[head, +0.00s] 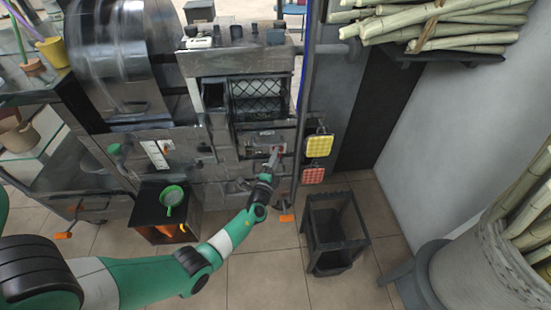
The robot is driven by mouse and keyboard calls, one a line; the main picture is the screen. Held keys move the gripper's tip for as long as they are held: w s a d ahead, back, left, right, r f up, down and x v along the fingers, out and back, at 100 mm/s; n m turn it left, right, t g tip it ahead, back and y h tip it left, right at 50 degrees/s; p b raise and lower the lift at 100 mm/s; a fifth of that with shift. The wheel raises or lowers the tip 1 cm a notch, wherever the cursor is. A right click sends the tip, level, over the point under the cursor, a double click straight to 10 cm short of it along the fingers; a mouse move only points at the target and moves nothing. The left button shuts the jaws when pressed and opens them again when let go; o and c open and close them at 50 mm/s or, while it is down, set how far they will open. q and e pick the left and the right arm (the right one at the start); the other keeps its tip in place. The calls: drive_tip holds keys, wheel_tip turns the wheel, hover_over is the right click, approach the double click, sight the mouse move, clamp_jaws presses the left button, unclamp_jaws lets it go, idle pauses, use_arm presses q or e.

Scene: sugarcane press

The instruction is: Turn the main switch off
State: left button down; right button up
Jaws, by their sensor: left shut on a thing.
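The main switch appears to be the small grey box (262,141) on the front of the press machine (240,64), below the dark mesh panel. My left arm reaches in from the lower left, and my left gripper (274,156) is at the lower right of this box. It is shut on a small reddish part there, which looks like the switch handle; the fingers hide most of it. I cannot tell the handle's exact position. My right gripper is not in the picture.
A yellow cloth (319,146) and a red cloth (313,175) hang just right of the gripper. A green strainer (172,197) sits on a dark stove at left. Cane bundles (440,20) lie upper right.

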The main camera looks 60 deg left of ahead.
use_arm(q)
drive_tip(key=shift+f, duration=0.1)
drive_tip(key=shift+c, duration=1.4)
unclamp_jaws()
drive_tip(key=p+v, duration=0.3)
drive_tip(key=v, duration=0.8)
drive_tip(key=shift+s+d+p, duration=0.2)
drive_tip(key=shift+s+p, duration=0.1)
drive_tip(key=shift+p, duration=0.1)
